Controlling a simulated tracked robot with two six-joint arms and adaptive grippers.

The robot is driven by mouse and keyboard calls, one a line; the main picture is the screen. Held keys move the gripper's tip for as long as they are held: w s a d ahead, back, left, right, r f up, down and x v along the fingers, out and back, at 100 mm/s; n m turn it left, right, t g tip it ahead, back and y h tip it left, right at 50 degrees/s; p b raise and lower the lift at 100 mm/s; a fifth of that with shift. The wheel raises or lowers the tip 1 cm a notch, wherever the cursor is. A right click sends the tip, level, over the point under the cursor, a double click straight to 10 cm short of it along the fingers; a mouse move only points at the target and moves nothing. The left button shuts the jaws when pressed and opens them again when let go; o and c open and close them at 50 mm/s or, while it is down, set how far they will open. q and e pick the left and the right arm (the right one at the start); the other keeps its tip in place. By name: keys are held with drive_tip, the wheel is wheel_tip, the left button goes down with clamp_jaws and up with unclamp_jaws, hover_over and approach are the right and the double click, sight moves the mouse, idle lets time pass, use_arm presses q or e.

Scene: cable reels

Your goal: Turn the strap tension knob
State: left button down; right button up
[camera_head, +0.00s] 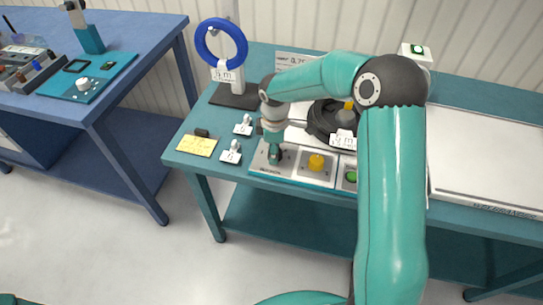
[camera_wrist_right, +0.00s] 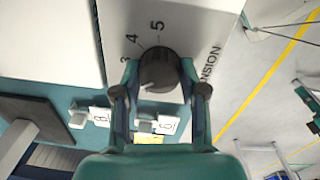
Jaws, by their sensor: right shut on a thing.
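The dark round tension knob (camera_wrist_right: 158,68) sits on a pale panel in the right wrist view, beside the numbers 3, 4 and 5 and the letters "NSION". My right gripper (camera_wrist_right: 162,88) is shut on the knob, one finger at each side. In the head view my right gripper (camera_head: 273,153) reaches down to the left end of the control panel (camera_head: 262,167), and it hides most of the knob there. My left gripper is not in view.
A yellow button (camera_head: 316,161) and a green button (camera_head: 351,176) are right of the knob. Tagged clips and a yellow note (camera_head: 197,145) lie left. A blue ring (camera_head: 240,43) hangs on a stand behind. A dark cable reel (camera_head: 322,121) lies behind the panel.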

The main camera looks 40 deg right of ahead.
drive_tip(key=m, duration=0.1)
drive_tip(key=m+b, duration=0.1)
drive_tip(key=m, duration=0.1)
drive_tip(key=shift+s+d+f+m+b, duration=0.1)
drive_tip(key=shift+d+m+b, duration=0.2)
drive_tip(key=shift+b, duration=0.1)
drive_tip(key=shift+a+m+b, duration=0.1)
drive_tip(key=shift+m+b, duration=0.5)
drive_tip(key=shift+m, duration=1)
drive_tip(key=o, duration=1.1)
drive_tip(key=shift+s, duration=0.1)
drive_tip(key=shift+o, duration=0.2)
drive_tip(key=shift+a, duration=0.1)
